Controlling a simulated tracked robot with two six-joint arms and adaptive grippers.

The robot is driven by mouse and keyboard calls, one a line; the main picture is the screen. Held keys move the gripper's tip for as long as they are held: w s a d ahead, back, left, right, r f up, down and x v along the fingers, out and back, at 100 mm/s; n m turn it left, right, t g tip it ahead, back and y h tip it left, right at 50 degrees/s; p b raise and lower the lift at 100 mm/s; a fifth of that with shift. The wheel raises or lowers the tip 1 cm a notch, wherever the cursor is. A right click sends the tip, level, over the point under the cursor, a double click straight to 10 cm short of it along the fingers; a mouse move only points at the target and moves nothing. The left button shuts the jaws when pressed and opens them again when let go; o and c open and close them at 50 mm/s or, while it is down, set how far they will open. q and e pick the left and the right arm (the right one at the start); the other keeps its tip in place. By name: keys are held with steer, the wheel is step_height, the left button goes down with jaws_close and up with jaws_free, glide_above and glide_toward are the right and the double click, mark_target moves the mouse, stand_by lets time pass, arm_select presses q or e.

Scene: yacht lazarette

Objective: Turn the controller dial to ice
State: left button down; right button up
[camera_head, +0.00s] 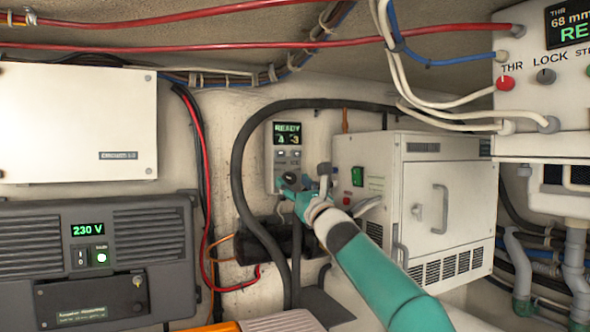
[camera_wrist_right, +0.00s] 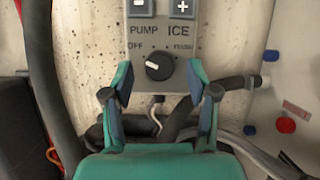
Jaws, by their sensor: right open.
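The controller (camera_head: 285,144) is a narrow grey box on the back wall, with a lit screen reading READY above its buttons. In the right wrist view its lower face shows minus and plus buttons, the words PUMP, ICE and OFF, and a label too small to read surely. The black dial (camera_wrist_right: 159,67) sits below those words, its white mark pointing to the upper left, toward OFF. My right gripper (camera_wrist_right: 158,84) is open, with one finger on each side of the dial and a visible gap to it. In the head view the right gripper (camera_head: 304,186) covers the controller's lower end. My left gripper is not in view.
A white cabinet (camera_head: 458,199) with a handle stands right of the controller. A thick black hose (camera_head: 238,170) loops left of it. A grey 230 V unit (camera_head: 150,245) is at the left. Red cables cross above. A stub pipe (camera_wrist_right: 235,85) lies close to the right finger.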

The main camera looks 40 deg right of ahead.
steer(key=shift+w+d+r, duration=0.1)
steer(key=shift+w, duration=0.25)
